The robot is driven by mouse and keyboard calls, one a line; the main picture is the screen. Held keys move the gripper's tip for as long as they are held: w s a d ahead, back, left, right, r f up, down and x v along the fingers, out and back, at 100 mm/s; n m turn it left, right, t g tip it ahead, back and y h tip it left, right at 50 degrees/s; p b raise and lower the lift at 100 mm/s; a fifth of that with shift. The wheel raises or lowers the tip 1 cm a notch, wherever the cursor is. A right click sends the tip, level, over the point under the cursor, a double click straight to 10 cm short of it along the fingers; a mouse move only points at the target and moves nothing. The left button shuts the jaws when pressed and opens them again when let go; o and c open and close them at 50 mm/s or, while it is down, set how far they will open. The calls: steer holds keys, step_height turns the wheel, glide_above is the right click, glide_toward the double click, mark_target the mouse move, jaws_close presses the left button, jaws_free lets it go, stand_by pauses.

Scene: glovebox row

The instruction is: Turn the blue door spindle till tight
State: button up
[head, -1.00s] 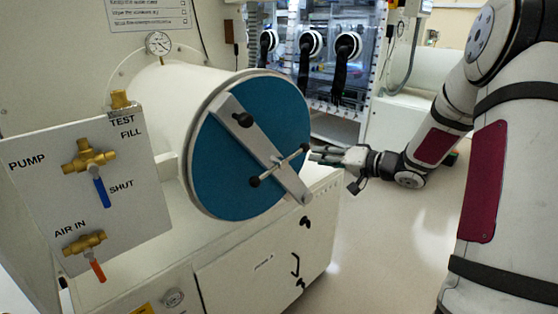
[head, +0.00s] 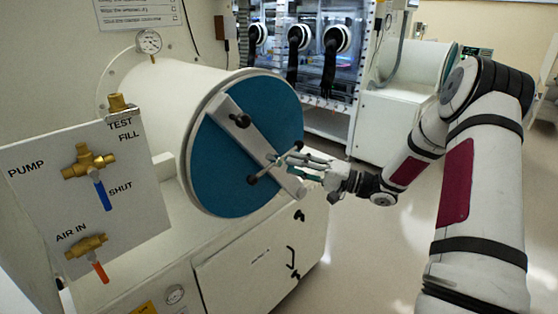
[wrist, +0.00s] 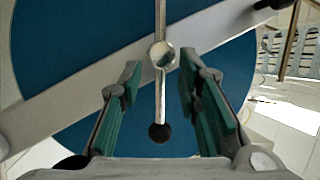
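The blue door (head: 225,165) closes the end of a white cylindrical chamber, with a grey bar (head: 245,135) lying diagonally across it. The spindle (head: 275,163) is a thin metal cross rod with black ball ends through a hub near the bar's lower part. My gripper (head: 290,167) is at the spindle, from the right. In the wrist view the spindle hub (wrist: 161,55) and the rod's lower half with its black ball (wrist: 159,133) show between my open green-padded fingers (wrist: 158,100). A gap shows on each side of the rod. Part of the rod is hidden in the head view.
A valve panel (head: 140,207) with brass valves, a blue handle (head: 101,195) and a red handle (head: 101,272) stands at left. A white cabinet (head: 255,262) is below the door. A glovebox with black gloves (head: 330,65) is behind. Floor at right is clear.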

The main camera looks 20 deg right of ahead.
mark_target(279, 158)
steer(key=shift+x, duration=2.75)
steer(key=shift+c, duration=0.6)
jaws_close()
